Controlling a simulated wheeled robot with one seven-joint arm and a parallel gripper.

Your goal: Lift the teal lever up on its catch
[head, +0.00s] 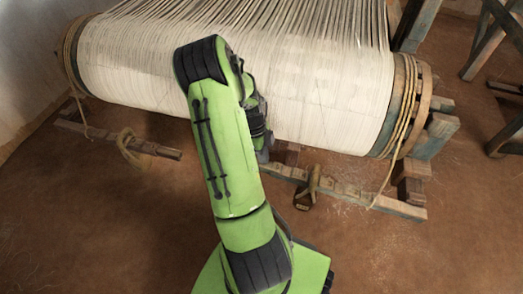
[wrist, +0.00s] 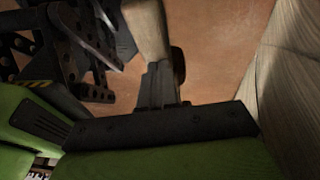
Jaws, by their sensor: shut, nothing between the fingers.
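My gripper (wrist: 160,82) shows in the wrist view as dark fingers close together, shut and empty. A pale wooden bar (wrist: 149,28) lies just beyond the fingertips; I cannot tell whether they touch it. In the head view my green arm stands in front of the loom, and the gripper is hidden behind it. I cannot make out the teal lever or its catch clearly in either view. A worn teal-grey block (head: 437,138) stands at the right end of the warp roller; I cannot tell whether it belongs to the lever.
The warp roller (head: 330,105), wrapped in pale threads, spans the back. A roped wooden piece (head: 150,148) is at left. Bare earth floor (head: 90,230) is clear at front left.

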